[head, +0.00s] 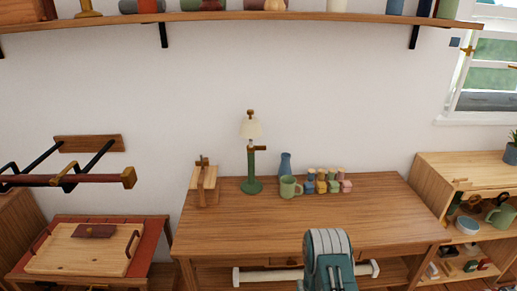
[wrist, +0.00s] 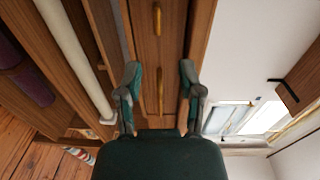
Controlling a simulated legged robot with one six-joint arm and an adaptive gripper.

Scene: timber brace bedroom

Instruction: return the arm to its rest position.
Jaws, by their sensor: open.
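My arm shows at the bottom centre of the head view as a teal and grey link in front of the wooden desk (head: 240,235). My gripper (wrist: 160,85) is in the wrist view, with its two teal and grey fingers spread apart and nothing between them. Beyond the fingers is the wooden desk front with brass handles (wrist: 158,22). The gripper's fingertips cannot be made out in the head view.
On the desk stand a green lamp (head: 251,160), a green mug (head: 290,188), a blue vase (head: 286,164), several small coloured pieces (head: 328,181) and a wooden stand (head: 202,185). A white roll (head: 265,276) lies below the desk's front edge. A shelf unit (head: 465,165) stands at right.

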